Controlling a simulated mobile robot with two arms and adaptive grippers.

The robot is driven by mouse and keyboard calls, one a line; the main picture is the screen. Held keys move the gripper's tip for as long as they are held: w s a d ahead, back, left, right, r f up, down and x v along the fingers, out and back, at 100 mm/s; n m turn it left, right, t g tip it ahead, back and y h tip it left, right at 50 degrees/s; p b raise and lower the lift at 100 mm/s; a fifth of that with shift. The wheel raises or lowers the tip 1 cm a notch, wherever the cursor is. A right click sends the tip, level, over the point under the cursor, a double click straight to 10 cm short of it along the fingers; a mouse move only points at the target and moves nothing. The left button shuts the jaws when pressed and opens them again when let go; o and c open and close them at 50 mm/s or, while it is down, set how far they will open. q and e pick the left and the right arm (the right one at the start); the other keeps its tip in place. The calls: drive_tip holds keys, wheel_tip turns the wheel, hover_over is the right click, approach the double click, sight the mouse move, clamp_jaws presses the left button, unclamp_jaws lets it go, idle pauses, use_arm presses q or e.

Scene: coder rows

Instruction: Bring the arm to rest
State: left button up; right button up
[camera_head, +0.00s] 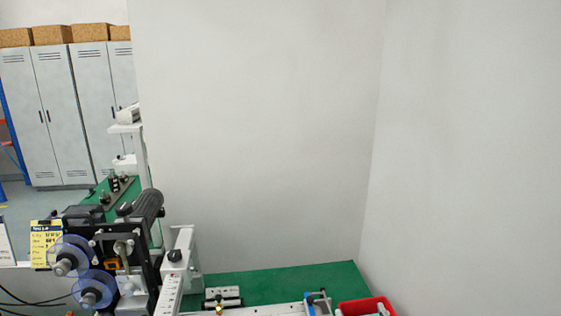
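Neither of my arms and neither gripper can be made out in the head view. A coder machine (125,250) stands at the lower left, with a black motor on top and two bluish clear reels (92,288) on its front. A white upright bracket with a scale (172,285) stands just right of it.
A green tabletop (275,284) runs along the wall. A metal fixture (222,297) and a red bin (366,306) sit at the bottom edge, cut off. White walls close off the back and right. Grey lockers (58,110) with brown boxes (52,35) on top stand back left.

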drive_tip(key=s+d+f+m+g+h, duration=0.25)
drive_tip(key=s+d+f+g, duration=0.25)
drive_tip(key=s+f+g, duration=0.5)
drive_tip(key=s+a+f+n+g+y, duration=0.1)
drive_tip(key=s+f+g, duration=0.15)
drive_tip(key=s, duration=0.65)
drive_tip(key=s+a+f+g+y, duration=0.15)
drive_tip(key=s+f, duration=0.25)
drive_tip(key=s, duration=0.5)
wheel_tip(320, 180, down, 30)
drive_tip(key=s+d+g+b, duration=0.1)
drive_tip(key=g+b, duration=0.1)
drive_tip(key=b, duration=0.1)
drive_tip(key=s+d+f+b, duration=0.2)
drive_tip(key=s+d+f, duration=0.1)
drive_tip(key=s+f, duration=1.3)
drive_tip(key=shift+f+g+h+b, duration=0.3)
drive_tip(key=shift+f+g, duration=0.1)
drive_tip(key=shift+f, duration=0.45)
drive_tip(key=shift+s+n, duration=0.1)
drive_tip(key=shift+n, duration=0.15)
